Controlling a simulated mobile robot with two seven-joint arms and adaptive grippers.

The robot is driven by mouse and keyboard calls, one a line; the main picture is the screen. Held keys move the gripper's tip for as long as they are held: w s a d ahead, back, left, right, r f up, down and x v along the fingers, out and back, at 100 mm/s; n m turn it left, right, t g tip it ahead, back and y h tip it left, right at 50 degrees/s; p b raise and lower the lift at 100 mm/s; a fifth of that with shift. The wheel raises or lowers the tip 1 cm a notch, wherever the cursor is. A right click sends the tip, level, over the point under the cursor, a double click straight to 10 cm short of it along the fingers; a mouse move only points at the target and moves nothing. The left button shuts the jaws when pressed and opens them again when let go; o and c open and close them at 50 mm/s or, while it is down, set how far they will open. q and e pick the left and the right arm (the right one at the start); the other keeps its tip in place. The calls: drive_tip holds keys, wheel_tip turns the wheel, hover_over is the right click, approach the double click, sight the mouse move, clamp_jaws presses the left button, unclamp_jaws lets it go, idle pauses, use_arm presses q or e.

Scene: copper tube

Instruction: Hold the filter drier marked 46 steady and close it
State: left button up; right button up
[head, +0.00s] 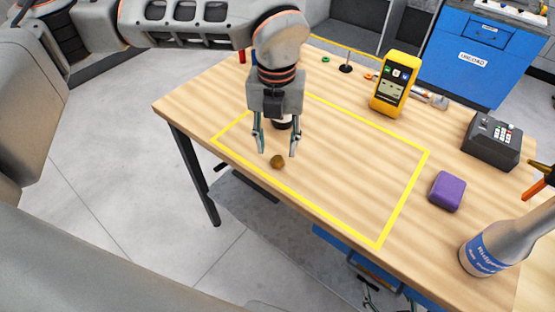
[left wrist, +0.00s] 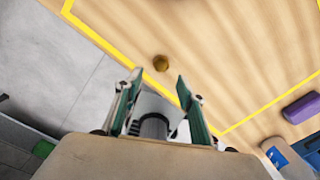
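My left gripper (head: 277,151) points down over the near left part of the yellow-outlined area, its two fingers apart. A small round brass-coloured piece (head: 277,162) lies on the table just past the fingertips. It also shows beyond the fingers in the left wrist view (left wrist: 161,63). A dark and white cylinder (head: 283,121) shows partly behind the gripper; I cannot read a 46 on it. In the left wrist view a pale and dark grey part (left wrist: 153,125) sits between the open fingers; I cannot tell whether they touch it. My right gripper is not clearly recognisable.
The wooden table (head: 330,215) is mostly clear inside the yellow outline. A yellow meter (head: 396,84), a dark keypad device (head: 491,140), a purple block (head: 447,191) and a grey bottle with a blue label (head: 500,245) stand outside it. A blue cabinet (head: 470,65) is behind.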

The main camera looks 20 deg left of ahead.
sight(277, 160)
use_arm(q)
drive_tip(key=shift+w+f, duration=0.2)
drive_tip(key=shift+f, duration=2.45)
drive_tip(key=shift+c, duration=0.3)
drive_tip(key=c, duration=0.9)
